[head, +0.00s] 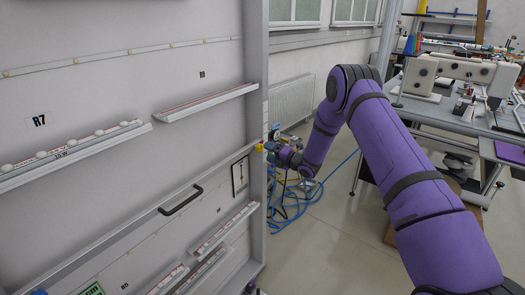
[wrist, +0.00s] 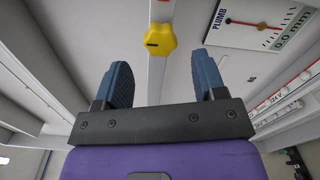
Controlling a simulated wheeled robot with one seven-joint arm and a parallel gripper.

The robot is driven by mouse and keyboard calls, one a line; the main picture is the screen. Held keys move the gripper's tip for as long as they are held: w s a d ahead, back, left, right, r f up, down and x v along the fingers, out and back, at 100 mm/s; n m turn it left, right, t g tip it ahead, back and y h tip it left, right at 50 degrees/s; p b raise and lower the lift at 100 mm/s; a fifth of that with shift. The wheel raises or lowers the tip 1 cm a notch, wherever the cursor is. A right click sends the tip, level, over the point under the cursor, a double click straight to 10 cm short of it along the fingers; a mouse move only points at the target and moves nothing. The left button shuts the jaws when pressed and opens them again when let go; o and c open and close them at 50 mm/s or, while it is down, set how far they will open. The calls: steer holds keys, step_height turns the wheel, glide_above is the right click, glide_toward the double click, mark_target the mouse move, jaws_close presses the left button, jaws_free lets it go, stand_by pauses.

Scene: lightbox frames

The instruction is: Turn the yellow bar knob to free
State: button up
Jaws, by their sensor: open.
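The yellow knob (wrist: 160,40) is at the top middle of the wrist view, on a pale upright strip. It looks lobed, with a short dark mark on its left part. In the head view it is a small yellow spot (head: 259,147) on the panel's right edge post. My gripper (wrist: 163,72) is open and empty, its two blue fingers apart. The knob lies beyond the fingertips, in line with the gap between them, and no contact shows. In the head view my gripper (head: 275,148) is just right of the knob, small and partly unclear. Any lettering by the knob is unreadable.
A gauge plate marked PLUMB (wrist: 262,22) is right of the knob. The panel carries a black handle (head: 181,201) and several ledges (head: 208,102). Blue cables (head: 288,205) lie on the floor behind my gripper. A workbench (head: 450,115) stands at right.

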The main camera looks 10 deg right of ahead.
steer(key=shift+v, duration=2.65)
steer(key=shift+r, duration=0.1)
step_height(320, 180, up, 19)
steer(key=s+d+m+h, duration=0.1)
steer(key=d+m+h, duration=0.1)
steer(key=m+h, duration=0.55)
steer(key=s+d+r+m+g+h, duration=0.15)
steer(key=s+r+m+h, duration=0.25)
steer(key=s+r+m, duration=0.65)
steer(key=s+a+r+m+g, duration=0.1)
steer(key=s+m+g, duration=0.1)
steer(key=s, duration=1.2)
steer(key=s+a+r+m+g, duration=0.1)
steer(key=s+m, duration=0.4)
steer(key=s, duration=0.9)
steer(key=s+a+r+m+g, duration=0.1)
steer(key=s+r+m+g, duration=0.2)
steer(key=s, duration=1.1)
steer(key=shift+a+m+g, duration=0.2)
steer(key=shift+m+g, duration=0.35)
steer(key=shift+m, duration=0.05)
